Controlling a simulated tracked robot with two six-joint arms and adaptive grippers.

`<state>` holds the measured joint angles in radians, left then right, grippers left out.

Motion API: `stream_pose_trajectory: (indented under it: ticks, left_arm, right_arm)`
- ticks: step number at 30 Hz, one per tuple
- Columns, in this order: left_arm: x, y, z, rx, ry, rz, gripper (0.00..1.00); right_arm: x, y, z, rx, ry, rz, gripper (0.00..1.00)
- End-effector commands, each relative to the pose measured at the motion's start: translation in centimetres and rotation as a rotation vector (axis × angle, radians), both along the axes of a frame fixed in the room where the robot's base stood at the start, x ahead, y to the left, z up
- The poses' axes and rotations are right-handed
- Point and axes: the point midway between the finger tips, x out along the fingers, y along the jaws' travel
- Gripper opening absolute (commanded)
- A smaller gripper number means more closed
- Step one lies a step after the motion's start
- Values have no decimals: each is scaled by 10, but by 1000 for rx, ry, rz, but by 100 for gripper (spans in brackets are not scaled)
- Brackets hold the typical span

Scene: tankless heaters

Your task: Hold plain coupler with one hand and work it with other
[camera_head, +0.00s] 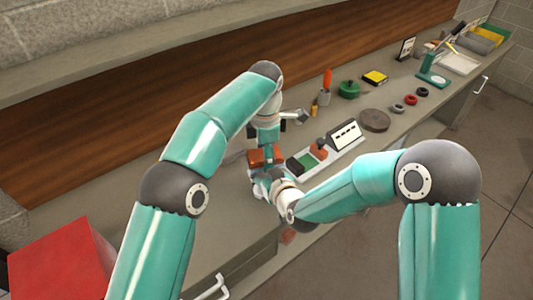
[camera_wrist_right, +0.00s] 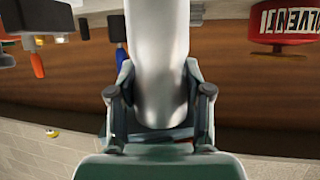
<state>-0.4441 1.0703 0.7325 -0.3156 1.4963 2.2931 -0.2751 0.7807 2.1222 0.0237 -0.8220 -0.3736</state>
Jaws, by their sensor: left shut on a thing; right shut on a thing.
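A pale grey cylinder (camera_wrist_right: 160,60), which I take to be the plain coupler, stands between the fingers of my right gripper (camera_wrist_right: 160,105) in the right wrist view. The right gripper is shut on it. In the head view my left gripper (camera_head: 266,143) comes down from above and my right gripper (camera_head: 265,178) meets it from below right. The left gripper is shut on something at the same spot. An orange-brown piece (camera_head: 266,157) shows between the two grippers. The fingers and most of the coupler are hidden there by my arms.
Along the bench stand a tray with green and black parts (camera_head: 303,163), a white-faced block (camera_head: 345,135), a dark round disc (camera_head: 374,120), a green round thing (camera_head: 348,89) and several small rings. A red box (camera_head: 62,262) is at lower left. A red solvent can (camera_wrist_right: 283,22) shows in the wrist view.

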Motion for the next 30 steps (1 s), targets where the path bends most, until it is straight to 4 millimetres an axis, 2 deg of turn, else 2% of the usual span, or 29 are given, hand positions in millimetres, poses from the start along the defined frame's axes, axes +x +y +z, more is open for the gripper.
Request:
stream_pose_trajectory:
  ticks: [12,30]
  left_arm:
    - [-16,22,-1,2,5,1,27]
    - [6,-10,-1,1,2,-1,27]
  right_arm:
    - [0,0,0,1,-2,-1,5]
    - [0,0,0,0,-1,0,5]
